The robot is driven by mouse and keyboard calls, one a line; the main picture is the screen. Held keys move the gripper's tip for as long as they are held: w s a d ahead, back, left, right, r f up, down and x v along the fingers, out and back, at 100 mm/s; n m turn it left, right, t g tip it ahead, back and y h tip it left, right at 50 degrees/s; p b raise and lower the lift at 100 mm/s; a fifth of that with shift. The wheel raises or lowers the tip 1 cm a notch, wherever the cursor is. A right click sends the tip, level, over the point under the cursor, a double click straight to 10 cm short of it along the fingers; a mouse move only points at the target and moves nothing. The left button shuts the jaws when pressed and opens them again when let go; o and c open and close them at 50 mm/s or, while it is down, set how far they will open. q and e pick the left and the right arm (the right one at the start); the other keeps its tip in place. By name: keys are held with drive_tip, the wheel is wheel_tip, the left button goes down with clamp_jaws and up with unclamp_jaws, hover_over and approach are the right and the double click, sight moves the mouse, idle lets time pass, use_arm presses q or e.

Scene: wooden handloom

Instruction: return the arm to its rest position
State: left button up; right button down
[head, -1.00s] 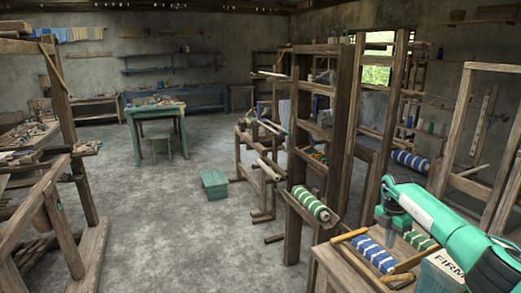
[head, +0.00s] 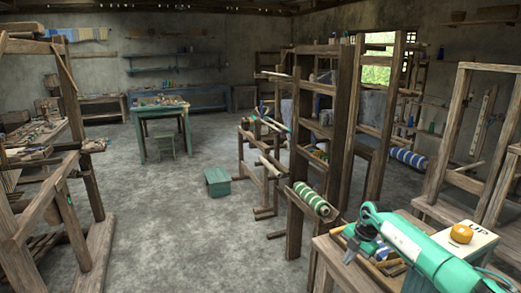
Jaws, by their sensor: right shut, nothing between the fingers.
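My right arm (head: 410,242) is the teal and white one at the lower right, lying low across the wooden bench there. Its gripper (head: 350,257) shows as a small grey and dark end at the left of the arm, over the bench top. The fingers are together with nothing held. I cannot tell whether they touch the bench. The arm and gripper hide much of the bench top. My left arm and gripper are not in view.
The wooden bench (head: 335,268) holds small items and a pale box marked "UP" (head: 482,240) with a yellow round piece (head: 461,233). A tall loom frame (head: 297,190) with a green-striped roll (head: 312,199) stands close behind. The floor (head: 180,240) at centre left is open.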

drive_tip(key=s+a+f+n+t+y, duration=0.15)
drive_tip(key=a+y, duration=0.25)
drive_tip(key=a, duration=0.6)
drive_tip(key=s+a+f+t+y, duration=0.2)
drive_tip(key=a+y, duration=0.1)
drive_tip(key=a, duration=0.7)
drive_tip(key=s+a+r+m+t+y, duration=0.4)
drive_tip(key=s+a+r+m+t, duration=0.1)
drive_tip(key=a+r+m+t, duration=0.15)
drive_tip(key=s+d+f+m+t+h, duration=0.1)
drive_tip(key=s+d+f+m+h, duration=0.2)
drive_tip(key=s+d+m+h, duration=0.45)
drive_tip(key=s+d+f+m+t+h, duration=0.2)
drive_tip(key=s+d+f+m+h, duration=0.2)
drive_tip(key=s+d+m+h, duration=0.4)
drive_tip(key=s+d+f+m+g+y, duration=0.15)
drive_tip(key=s+g, duration=0.35)
drive_tip(key=s, duration=0.8)
drive_tip(key=s+d+f+m+g, duration=0.1)
drive_tip(key=s+d+f+g, duration=0.3)
drive_tip(key=s, duration=0.9)
wheel_tip(320, 180, down, 32)
drive_tip(key=s+r+g, duration=0.1)
drive_tip(key=s+g, duration=0.1)
drive_tip(key=g, duration=0.1)
drive_tip(key=s+d+f+g, duration=0.1)
drive_tip(key=s+d+f, duration=0.1)
drive_tip(key=s+f, duration=1.6)
drive_tip(key=shift+d, duration=0.35)
